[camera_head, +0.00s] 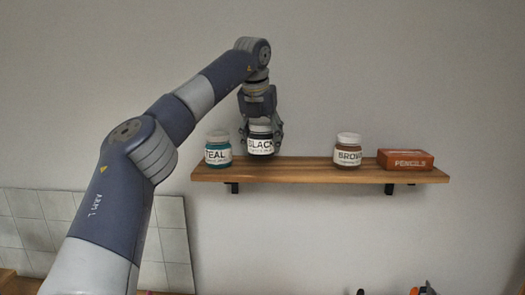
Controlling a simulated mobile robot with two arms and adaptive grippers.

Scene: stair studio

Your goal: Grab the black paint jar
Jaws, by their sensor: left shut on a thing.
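The black paint jar (261,146) has a white label reading BLACK and shows at the wooden wall shelf, right of the teal jar. My left gripper (261,139) points down over it from above, with its fingers shut on the jar's sides. The jar's upper part is partly hidden by the gripper. I cannot tell whether its base touches the shelf. My right gripper is not in view.
The wooden shelf (310,173) also holds a teal paint jar (218,155) close on the left, a brown paint jar (347,156) and a red pencils box (405,160) on the right. The shelf between the black and brown jars is clear.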

